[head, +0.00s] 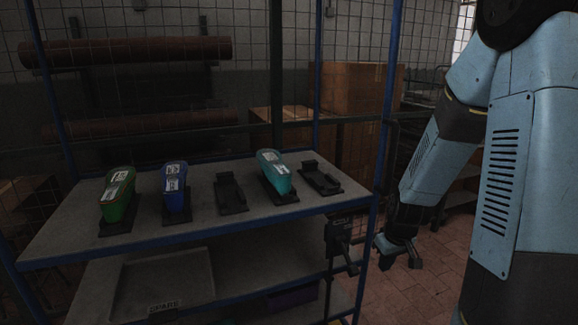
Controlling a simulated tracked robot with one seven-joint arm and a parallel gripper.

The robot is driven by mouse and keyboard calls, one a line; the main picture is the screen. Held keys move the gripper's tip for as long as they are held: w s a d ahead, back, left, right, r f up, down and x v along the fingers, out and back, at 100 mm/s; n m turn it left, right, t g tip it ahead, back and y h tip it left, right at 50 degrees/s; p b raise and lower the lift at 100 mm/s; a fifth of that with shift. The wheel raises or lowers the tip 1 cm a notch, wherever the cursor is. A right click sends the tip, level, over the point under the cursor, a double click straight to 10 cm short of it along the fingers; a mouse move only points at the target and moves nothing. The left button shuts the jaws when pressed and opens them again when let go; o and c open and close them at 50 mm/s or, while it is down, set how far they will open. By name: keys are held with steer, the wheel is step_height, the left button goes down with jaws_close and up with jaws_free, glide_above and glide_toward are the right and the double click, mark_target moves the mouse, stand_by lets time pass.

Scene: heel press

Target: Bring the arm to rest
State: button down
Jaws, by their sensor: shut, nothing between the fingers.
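My arm comes down along the right side of the head view, with its forearm slanting down and to the left. My gripper (400,259) is at its lower end, small and dark, low in front of the tiled floor and just right of the rack's front right post. It is shut and holds nothing. It is apart from the shoe-shaped pieces on the shelf. Fine detail of its fingertips is hard to make out in the dim light.
A blue-framed rack shelf (256,222) carries a green piece (118,195), a blue piece (175,187), a teal piece (274,172) and two empty black holders (230,193) (320,177). A dark device (341,232) is near the right post. A SPARE tray (212,283) lies below.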

steer(key=s+a+r+m+t, duration=0.1)
steer(key=s+a+r, duration=0.15)
steer(key=r, duration=0.55)
steer(key=s+a+r, duration=0.1)
steer(key=s+r, duration=0.2)
steer(key=r, duration=0.5)
steer(key=s+a+r+m+t, duration=0.1)
steer(key=s+r+m+t, duration=0.1)
steer(key=s+r, duration=0.9)
steer(key=shift+s+a+r, duration=0.25)
steer(key=shift+s+a, duration=0.1)
steer(key=shift+s, duration=0.4)
